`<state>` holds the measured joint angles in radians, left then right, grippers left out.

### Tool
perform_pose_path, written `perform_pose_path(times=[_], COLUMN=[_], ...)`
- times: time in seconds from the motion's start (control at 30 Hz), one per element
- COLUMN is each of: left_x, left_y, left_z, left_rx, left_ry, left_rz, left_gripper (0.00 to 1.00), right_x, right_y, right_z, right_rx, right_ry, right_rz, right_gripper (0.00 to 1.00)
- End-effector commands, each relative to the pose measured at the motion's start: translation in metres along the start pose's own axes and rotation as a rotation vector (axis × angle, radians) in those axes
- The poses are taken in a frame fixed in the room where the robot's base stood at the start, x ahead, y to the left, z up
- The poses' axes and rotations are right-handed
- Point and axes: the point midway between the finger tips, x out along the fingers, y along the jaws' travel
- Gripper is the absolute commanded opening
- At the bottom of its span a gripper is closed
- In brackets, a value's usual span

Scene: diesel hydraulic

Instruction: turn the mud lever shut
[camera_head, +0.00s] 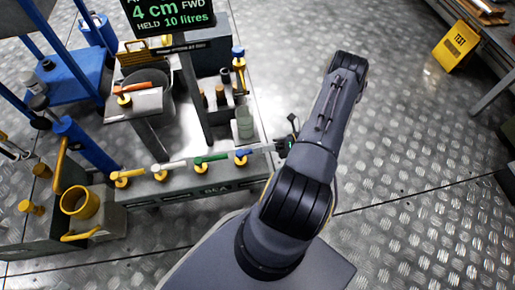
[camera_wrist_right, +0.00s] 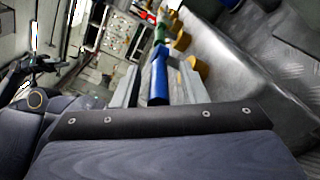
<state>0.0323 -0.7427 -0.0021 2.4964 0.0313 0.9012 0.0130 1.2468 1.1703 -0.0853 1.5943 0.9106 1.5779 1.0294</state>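A row of levers on yellow hubs stands on the front bench: a white lever (camera_head: 170,165), a green lever (camera_head: 211,157) and a blue lever (camera_head: 256,152) at the right end. An orange lever (camera_head: 124,87) sits on a grey block behind. No readable label tells which is the mud lever. My right gripper (camera_head: 282,147) is at the free end of the blue lever. In the right wrist view the blue lever (camera_wrist_right: 160,76) lies between the two grey fingers (camera_wrist_right: 158,90), which look spread apart. My left gripper is not in view.
A dark sign (camera_head: 168,14) with green text reads "4 cm FWD" and "HELD 10 litres". The metal floor on the right is clear.

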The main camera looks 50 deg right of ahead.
Motion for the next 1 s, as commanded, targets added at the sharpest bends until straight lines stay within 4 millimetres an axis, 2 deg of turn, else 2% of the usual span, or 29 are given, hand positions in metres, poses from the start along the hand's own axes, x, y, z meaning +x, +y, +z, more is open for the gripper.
perform_pose_path(times=[0.2,0.4,1.0], left_x=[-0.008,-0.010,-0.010], left_y=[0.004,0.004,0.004], left_z=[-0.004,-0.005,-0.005], left_rx=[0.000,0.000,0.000], left_ry=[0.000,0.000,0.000], left_rz=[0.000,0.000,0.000], left_gripper=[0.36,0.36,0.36], right_x=[-0.039,-0.063,-0.068], right_y=[0.001,0.000,0.000], right_z=[0.000,0.000,0.000], right_rx=[0.000,0.000,0.001], right_ry=[-0.001,0.000,0.000], right_rz=[-0.004,-0.002,0.000], right_gripper=[0.39,0.39,0.39])
